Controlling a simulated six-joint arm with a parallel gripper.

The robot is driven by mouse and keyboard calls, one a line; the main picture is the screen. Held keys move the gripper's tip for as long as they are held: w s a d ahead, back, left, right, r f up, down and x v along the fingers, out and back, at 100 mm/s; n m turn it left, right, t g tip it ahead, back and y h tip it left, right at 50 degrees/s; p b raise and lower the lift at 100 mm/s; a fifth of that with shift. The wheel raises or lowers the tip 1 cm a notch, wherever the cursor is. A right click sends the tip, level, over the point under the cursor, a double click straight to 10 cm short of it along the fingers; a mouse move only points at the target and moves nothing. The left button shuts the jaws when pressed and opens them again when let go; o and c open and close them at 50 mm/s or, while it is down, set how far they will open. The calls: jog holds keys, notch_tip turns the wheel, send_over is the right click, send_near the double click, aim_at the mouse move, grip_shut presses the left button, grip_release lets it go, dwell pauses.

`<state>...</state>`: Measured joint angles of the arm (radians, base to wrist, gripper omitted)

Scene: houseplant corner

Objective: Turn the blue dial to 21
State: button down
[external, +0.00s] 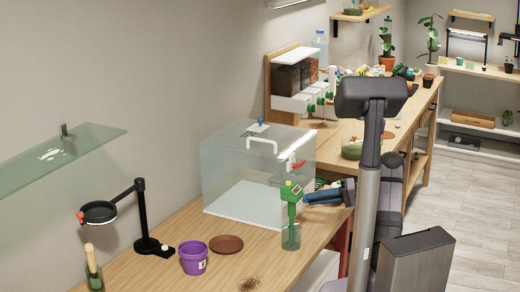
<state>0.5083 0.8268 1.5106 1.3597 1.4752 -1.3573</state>
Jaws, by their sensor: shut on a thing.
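The small blue knob (261,122), which looks like the blue dial, sits on top of the clear box (225,170). Its scale and numbers are too small to read. My gripper (306,197) is well below and to the right of it, beside the box's near right corner. The gripper is shut at a green tool (291,192) with a square marking on its head, and appears to hold it. The fingertips are small here and partly hidden.
The box has a white handle (262,145) and a red handle (298,164). A glass shelf (60,165) hangs at the left.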

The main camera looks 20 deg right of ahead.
jog(key=c, duration=1.5)
grip_release()
jog(key=shift+d, duration=0.15)
jog(key=shift+b+v, duration=0.9)
jog(key=shift+v, duration=2.7)
